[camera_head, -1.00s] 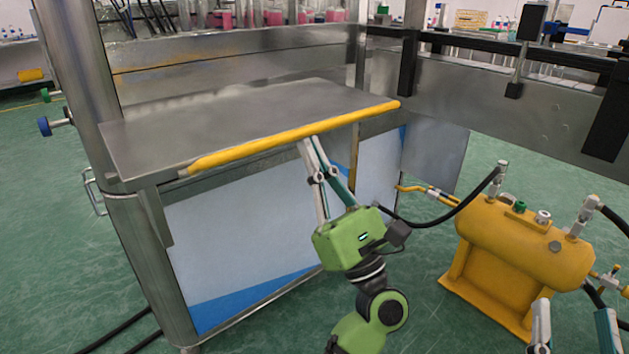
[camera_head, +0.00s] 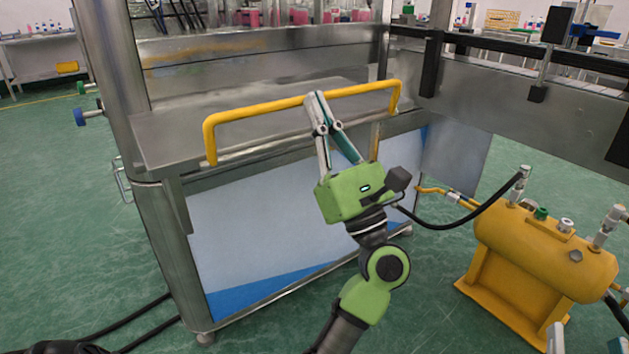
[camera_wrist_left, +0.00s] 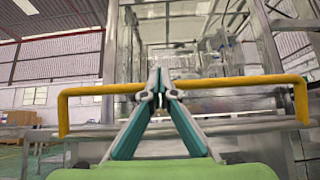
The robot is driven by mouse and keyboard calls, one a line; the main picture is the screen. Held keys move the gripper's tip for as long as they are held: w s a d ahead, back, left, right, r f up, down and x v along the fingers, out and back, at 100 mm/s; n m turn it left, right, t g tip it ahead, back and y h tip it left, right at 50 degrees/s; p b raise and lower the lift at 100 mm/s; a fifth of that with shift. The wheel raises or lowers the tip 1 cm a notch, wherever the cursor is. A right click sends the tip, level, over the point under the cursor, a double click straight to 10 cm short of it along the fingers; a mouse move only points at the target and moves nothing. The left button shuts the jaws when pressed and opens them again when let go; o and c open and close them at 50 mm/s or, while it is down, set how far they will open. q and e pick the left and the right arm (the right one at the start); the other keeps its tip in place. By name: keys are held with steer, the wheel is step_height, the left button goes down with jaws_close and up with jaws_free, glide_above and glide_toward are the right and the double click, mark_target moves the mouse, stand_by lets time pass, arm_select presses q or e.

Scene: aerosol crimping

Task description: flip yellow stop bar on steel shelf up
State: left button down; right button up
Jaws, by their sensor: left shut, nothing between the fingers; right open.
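The yellow stop bar (camera_head: 262,108) stands raised along the front edge of the steel shelf (camera_head: 172,128), with its two end legs rising from the shelf edge. In the left wrist view the bar (camera_wrist_left: 245,81) spans the picture with both legs hanging down at the sides. My left gripper (camera_head: 314,97) is shut and empty, with its tips at the middle of the bar's top rail; it also shows in the left wrist view (camera_wrist_left: 158,75). Whether the tips touch the bar is hard to tell. My right gripper (camera_head: 584,340) is open, only its fingertips showing at the bottom right.
A yellow tank (camera_head: 540,245) with hoses stands on the floor at the right. A steel post (camera_head: 120,70) with a blue knob rises left of the shelf. A metal rail runs along the upper right. Green floor is free at the left.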

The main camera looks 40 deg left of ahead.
arm_select(q)
steer(key=shift+w+a+r, duration=0.1)
steer(key=shift+a+r, duration=0.1)
steer(key=shift+a, duration=0.05)
arm_select(e)
steer(key=shift+r, duration=0.1)
arm_select(q)
steer(key=shift+a, duration=0.1)
arm_select(e)
steer(key=shift+r, duration=0.2)
stand_by(0.4)
